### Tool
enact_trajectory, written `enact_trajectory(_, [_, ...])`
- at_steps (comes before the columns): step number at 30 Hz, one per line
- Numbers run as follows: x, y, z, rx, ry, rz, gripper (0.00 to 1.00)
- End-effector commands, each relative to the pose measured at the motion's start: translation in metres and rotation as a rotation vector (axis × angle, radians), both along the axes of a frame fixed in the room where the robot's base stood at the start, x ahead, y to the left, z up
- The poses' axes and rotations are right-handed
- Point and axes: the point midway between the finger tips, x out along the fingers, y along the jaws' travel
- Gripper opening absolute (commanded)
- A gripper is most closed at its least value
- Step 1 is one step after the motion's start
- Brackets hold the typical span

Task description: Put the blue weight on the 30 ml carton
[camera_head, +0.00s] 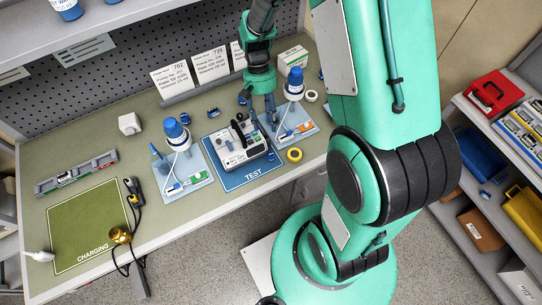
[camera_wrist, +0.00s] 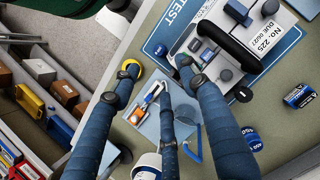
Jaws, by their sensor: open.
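A round blue piece with white marking, which looks like the blue weight (camera_wrist: 252,138), stands on the bench behind the pump in the wrist view. In the head view a small blue piece (camera_head: 243,98) shows there, beside my gripper. A white and green carton (camera_head: 292,61) stands at the back of the bench, right of the arm; its print is too small to read. My gripper (camera_head: 263,112) points down between the pump and the right-hand drip stand. In the wrist view its dark blue fingers (camera_wrist: 157,68) are spread with nothing held between them.
The pump (camera_head: 240,146) sits on the blue TEST mat (camera_head: 250,178). Drip bottles with blue caps (camera_head: 175,130) (camera_head: 294,82) stand on trays at both sides. A blue and black cylinder (camera_wrist: 299,95) lies behind the pump. A yellow ring (camera_head: 294,155) lies near the front edge.

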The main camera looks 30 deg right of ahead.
Motion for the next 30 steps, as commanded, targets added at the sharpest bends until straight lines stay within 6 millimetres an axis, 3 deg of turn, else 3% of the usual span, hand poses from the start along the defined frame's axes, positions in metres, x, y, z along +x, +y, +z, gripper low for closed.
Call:
enact_trajectory(18, [-0.029,0.007,-0.07,0.001,0.002,0.001,0.44])
enact_trajectory(30, [-0.032,0.007,-0.077,0.0,0.0,0.0,0.44])
